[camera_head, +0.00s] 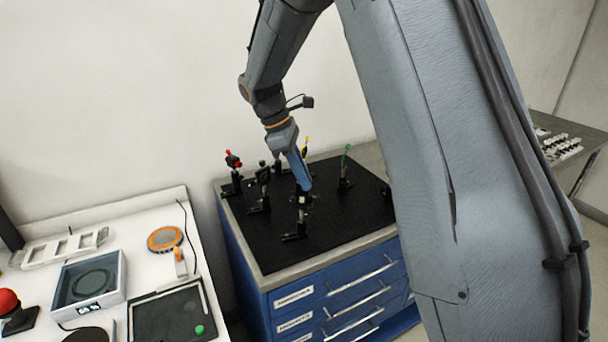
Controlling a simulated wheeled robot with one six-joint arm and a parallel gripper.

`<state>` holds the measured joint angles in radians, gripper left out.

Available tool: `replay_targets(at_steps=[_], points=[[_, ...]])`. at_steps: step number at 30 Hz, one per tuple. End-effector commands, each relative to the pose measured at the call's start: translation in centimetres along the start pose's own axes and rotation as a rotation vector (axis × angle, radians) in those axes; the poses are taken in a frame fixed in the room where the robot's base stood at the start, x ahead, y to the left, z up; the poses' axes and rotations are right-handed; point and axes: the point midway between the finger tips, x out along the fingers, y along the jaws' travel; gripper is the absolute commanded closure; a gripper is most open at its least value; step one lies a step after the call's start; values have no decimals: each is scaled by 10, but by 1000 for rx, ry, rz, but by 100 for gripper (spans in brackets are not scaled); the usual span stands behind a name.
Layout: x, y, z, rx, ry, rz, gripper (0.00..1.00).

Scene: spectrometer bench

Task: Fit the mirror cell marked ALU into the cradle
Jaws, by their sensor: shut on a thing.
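My gripper (303,192) points down over the black optical breadboard (335,228) on top of the blue cabinet. It is shut on a small dark part at its tips, right at the top of a black post mount (298,227). At this size I cannot tell whether that part is a mirror cell, or whether it touches the mount. No ALU mark is readable in this view. I cannot make out which mount is the cradle.
Other black post mounts stand close left of my gripper, one with red knobs (233,160). A green-topped mount (345,168) stands to the right. The breadboard's front right is clear.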

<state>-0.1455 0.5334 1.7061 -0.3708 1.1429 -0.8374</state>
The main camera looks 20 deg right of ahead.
Motion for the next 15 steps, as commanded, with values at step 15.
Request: replay_targets(at_steps=[15], points=[[13, 0, -6, 0, 0, 0, 100]])
